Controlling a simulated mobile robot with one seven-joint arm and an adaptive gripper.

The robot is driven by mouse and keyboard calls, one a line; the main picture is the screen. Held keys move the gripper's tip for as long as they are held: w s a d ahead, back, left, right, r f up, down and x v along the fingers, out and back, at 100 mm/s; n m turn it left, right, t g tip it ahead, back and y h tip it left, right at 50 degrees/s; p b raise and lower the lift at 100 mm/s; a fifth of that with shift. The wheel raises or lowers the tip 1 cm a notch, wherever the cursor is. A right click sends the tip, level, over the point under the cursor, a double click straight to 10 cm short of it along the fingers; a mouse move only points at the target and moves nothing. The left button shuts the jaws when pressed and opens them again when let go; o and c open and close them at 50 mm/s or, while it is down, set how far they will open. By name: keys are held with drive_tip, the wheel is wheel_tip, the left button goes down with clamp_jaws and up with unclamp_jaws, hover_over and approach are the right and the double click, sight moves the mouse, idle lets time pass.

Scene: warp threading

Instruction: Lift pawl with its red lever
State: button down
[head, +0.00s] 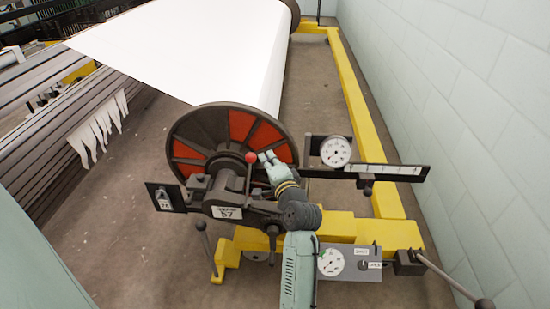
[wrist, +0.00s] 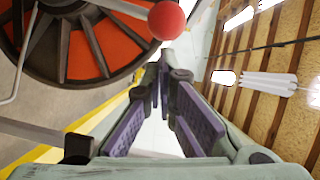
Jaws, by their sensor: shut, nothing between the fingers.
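The red ball knob (head: 251,157) tops a thin upright lever at the near face of the beam's flanged wheel (head: 190,127). The wheel has a dark rim and orange-red panels. The pawl itself I cannot pick out among the dark parts around the hub. My gripper (head: 266,156) is shut and empty, just right of the knob in the head view. In the wrist view the knob (wrist: 166,20) shows large, just beyond and above the shut fingertips (wrist: 164,68). I cannot tell whether they touch it.
A dark housing with a white label (head: 227,212) sits below the knob. A round gauge on a bar (head: 335,151) stands to the right, above the yellow frame (head: 360,90). A grey control box (head: 345,262) is near my arm. A pale wall (head: 470,110) bounds the right side.

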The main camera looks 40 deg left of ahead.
idle(0.3)
drive_tip(key=s+a+n+h+p, duration=0.1)
drive_tip(key=s+a+n+p, duration=0.2)
drive_tip(key=s+a+p, duration=0.4)
drive_tip(key=shift+s+a+r+h, duration=0.25)
drive_tip(key=shift+s+a+h, duration=0.25)
drive_tip(key=shift+a, duration=2.6)
drive_tip(key=shift+s+f, duration=0.1)
drive_tip(key=shift+s, duration=0.05)
